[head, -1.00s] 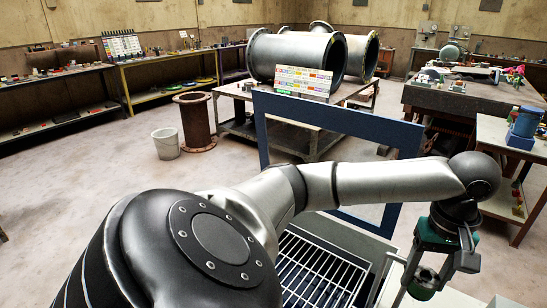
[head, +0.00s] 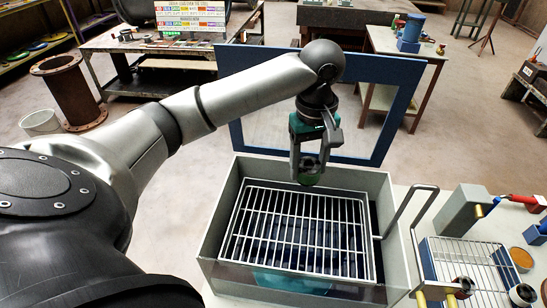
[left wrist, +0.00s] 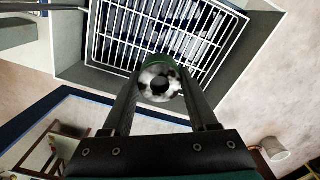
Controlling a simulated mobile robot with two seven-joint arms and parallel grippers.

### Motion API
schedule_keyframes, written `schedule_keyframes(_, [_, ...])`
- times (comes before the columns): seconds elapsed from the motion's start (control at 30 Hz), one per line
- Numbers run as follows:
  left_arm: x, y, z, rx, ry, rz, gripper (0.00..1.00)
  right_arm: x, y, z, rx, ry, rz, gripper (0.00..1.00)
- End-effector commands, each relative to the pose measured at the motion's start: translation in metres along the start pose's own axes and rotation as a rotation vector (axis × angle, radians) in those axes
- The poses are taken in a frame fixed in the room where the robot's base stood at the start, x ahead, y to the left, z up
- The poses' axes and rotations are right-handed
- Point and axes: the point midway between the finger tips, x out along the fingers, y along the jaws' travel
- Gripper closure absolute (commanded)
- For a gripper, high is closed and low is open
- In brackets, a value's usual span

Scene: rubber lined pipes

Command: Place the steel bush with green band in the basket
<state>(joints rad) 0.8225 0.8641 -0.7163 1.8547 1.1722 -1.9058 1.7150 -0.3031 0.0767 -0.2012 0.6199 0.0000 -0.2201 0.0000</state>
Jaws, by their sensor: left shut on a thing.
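My left gripper (head: 308,165) is shut on the steel bush with green band (head: 309,177). In the left wrist view the bush (left wrist: 161,84) sits between the two fingers (left wrist: 158,90), with its round hole facing the camera and a green edge behind. In the head view the gripper points down and holds the bush above the back part of a white wire basket (head: 298,233). The basket lies in a grey open-topped tank (head: 222,222). The basket's bars also show behind the bush in the left wrist view (left wrist: 118,32). My right gripper is not in view.
The tank's blue-framed lid (head: 392,125) stands open behind it. To the right, a smaller wire rack (head: 465,250) with a tall handle and several ring-like parts stands on a pale worktop (head: 430,200).

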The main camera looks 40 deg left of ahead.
Motion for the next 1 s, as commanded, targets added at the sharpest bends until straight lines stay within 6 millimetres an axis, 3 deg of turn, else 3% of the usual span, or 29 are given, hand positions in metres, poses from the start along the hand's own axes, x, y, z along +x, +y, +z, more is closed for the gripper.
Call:
schedule_keyframes(0.17, [0.025,0.0,0.001,-0.001,-0.003,-0.002,1.0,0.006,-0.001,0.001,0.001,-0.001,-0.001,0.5])
schedule_keyframes(0.6, [0.137,0.0,0.001,0.0,0.0,-0.001,1.0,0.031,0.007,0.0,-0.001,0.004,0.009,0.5])
schedule_keyframes(1.0, [0.177,0.0,0.001,0.0,0.0,0.0,1.0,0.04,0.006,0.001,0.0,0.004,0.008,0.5])
